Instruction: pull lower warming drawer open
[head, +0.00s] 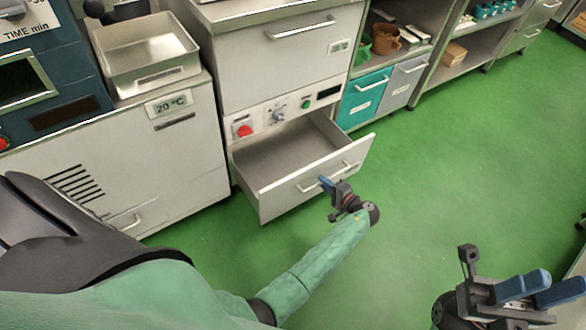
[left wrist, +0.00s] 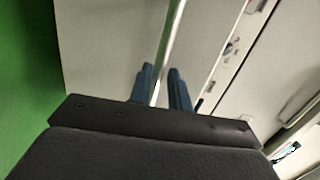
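The lower warming drawer (head: 285,185) stands well out from its cabinet below a control panel, and its empty inside shows. Its front carries a bar handle (head: 347,168). My left gripper (head: 326,183) is at this handle. In the left wrist view its two blue fingers (left wrist: 162,88) lie on either side of the bar handle (left wrist: 172,35), close around it; the gripper looks shut on it. My right gripper (head: 556,283) is at the lower right over the floor, away from the drawer, with its blue fingers apart and nothing between them.
Above the drawer are a control panel (head: 280,113) with a red knob and a closed upper front (head: 285,60). A metal tray (head: 146,55) stands on the left cabinet. Shelves with pots and teal and grey fronts are at the back. The green floor (head: 460,170) at right is clear.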

